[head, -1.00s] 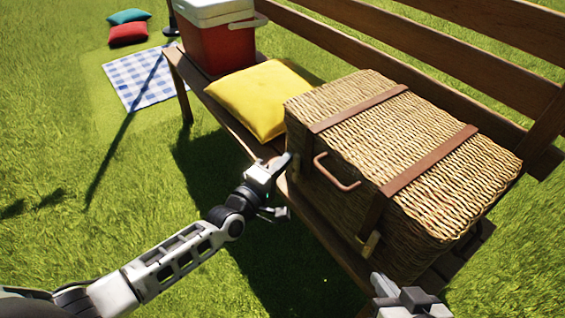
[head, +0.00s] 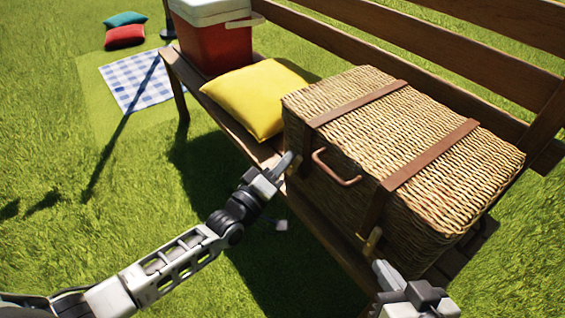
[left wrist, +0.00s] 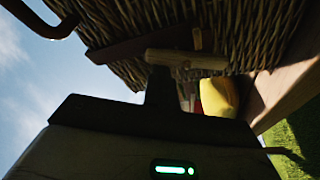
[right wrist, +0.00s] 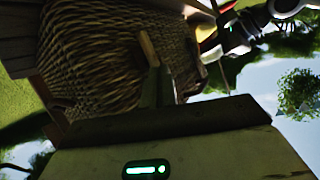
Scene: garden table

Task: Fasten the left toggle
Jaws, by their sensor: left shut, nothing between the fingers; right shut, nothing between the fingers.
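The wicker basket (head: 400,150) stands closed on the bench, with a left strap (head: 350,105) and a right strap (head: 430,157) over its lid. My left gripper (head: 289,160) is shut and empty at the left toggle, at the basket's front. In the left wrist view that toggle is a wooden peg (left wrist: 190,60) right at the fingertips; I cannot tell if they touch. The strap (left wrist: 135,46) shows behind it. My right gripper (head: 380,268) is shut and empty, just below the right toggle (head: 371,241). The right toggle also shows in the right wrist view (right wrist: 149,48).
A brown carry handle (head: 335,169) sits between the toggles. A yellow cushion (head: 257,98) and a red cooler (head: 215,45) stand left of the basket on the bench (head: 190,83). Open grass (head: 60,200) lies in front.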

